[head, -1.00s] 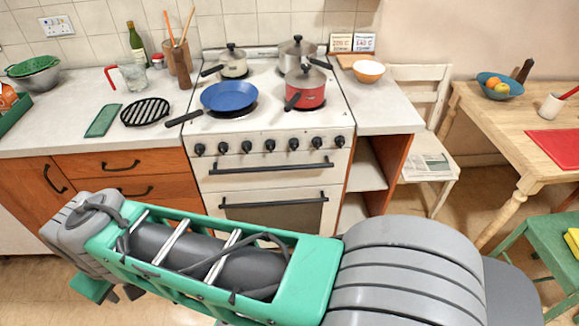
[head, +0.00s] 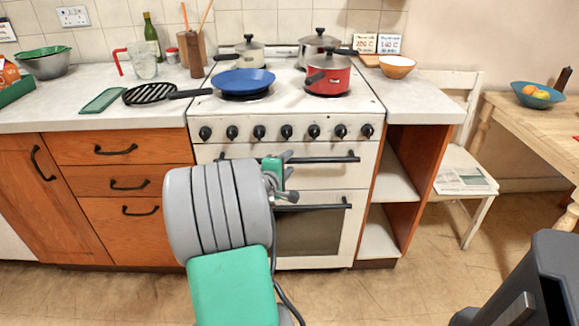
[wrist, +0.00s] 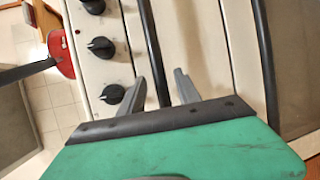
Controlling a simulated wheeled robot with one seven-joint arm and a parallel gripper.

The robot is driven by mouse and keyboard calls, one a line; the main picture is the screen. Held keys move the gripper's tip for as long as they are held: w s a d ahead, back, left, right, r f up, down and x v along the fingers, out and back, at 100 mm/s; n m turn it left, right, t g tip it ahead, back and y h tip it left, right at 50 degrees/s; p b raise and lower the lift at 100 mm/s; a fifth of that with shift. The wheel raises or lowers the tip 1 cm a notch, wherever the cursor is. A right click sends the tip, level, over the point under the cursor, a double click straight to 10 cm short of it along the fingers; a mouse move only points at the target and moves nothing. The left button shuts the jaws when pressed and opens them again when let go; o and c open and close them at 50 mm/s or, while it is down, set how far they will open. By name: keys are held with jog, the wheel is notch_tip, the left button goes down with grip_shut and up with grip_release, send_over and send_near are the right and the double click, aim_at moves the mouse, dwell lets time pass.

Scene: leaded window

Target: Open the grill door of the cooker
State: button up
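The white cooker (head: 225,155) stands against the tiled wall with a row of black knobs. Its grill door (head: 335,176) is shut, with a black bar handle (head: 328,160) along its top. My gripper (head: 290,177) is in front of the grill door, partly hidden behind my arm. In the wrist view my gripper (wrist: 162,80) is open, its two grey fingers apart. The handle bar (wrist: 149,35) runs between them in the picture, closer to the left finger. I cannot tell whether the fingers reach around it or touch it.
The oven door's handle (head: 320,206) is just below, and also shows in the wrist view (wrist: 263,55). A blue pan (head: 243,82) and red pot (head: 328,75) stand on the hob. Open shelves (head: 392,180) flank the cooker at right.

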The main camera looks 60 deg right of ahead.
jog(key=shift+x, duration=1.2)
grip_shut()
jog(key=shift+a, duration=0.1)
dwell(0.4)
